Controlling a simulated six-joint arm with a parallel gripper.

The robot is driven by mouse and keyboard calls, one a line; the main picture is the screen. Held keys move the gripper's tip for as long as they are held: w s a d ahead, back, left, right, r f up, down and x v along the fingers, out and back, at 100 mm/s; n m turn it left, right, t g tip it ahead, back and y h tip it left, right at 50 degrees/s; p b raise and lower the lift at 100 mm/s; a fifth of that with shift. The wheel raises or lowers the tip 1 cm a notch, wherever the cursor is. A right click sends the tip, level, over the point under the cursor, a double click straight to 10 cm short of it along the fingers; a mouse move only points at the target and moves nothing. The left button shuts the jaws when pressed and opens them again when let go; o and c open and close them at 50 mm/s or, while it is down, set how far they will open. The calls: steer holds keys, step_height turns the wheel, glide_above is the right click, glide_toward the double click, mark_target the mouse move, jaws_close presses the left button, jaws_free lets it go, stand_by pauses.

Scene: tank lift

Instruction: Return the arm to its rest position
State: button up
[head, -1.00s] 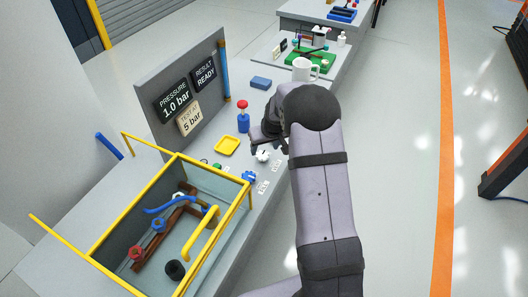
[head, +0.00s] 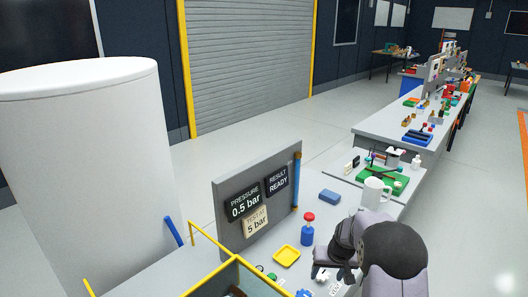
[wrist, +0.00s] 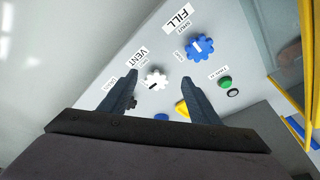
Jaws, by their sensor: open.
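My gripper (wrist: 160,78) is open and empty in the wrist view, with its two dark fingers apart. The white VENT knob (wrist: 156,79) shows between the fingertips, apart from both as far as I can tell. The blue FILL knob (wrist: 200,46) lies beyond and to the right. In the head view my gripper (head: 322,268) is low over the bench beside the white knob (head: 321,274), and my own arm hides part of it. The display panel (head: 258,190) reads pressure 0.5 bar, test at 5 bar, result ready.
The yellow-railed tank (head: 235,268) is at lower left. Open floor (head: 470,215) lies right.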

steer(key=s+f+g, duration=0.1)
steer(key=s, duration=0.2)
steer(key=s+a+f+g, duration=0.1)
steer(key=s+f, duration=0.1)
steer(key=s, duration=0.1)
steer(key=s+f, duration=0.1)
steer(key=s, duration=0.2)
steer(key=shift+s+a+f+m+g, duration=0.1)
steer(key=shift+a+f+m+g, duration=0.2)
steer(key=shift+m+g, duration=0.1)
steer(key=s+a+r+n+g, duration=0.1)
steer(key=s+a+r+g, duration=0.15)
steer(key=s, duration=0.95)
steer(key=s+a+r+g, duration=0.15)
steer(key=s+r, duration=0.25)
steer(key=s, duration=0.8)
step_height(320, 180, up, 5)
steer(key=w+a+n+t, duration=0.1)
steer(key=w+a+t, duration=0.1)
steer(key=t, duration=0.1)
steer(key=shift+w+a, duration=0.25)
steer(key=shift+a, duration=0.15)
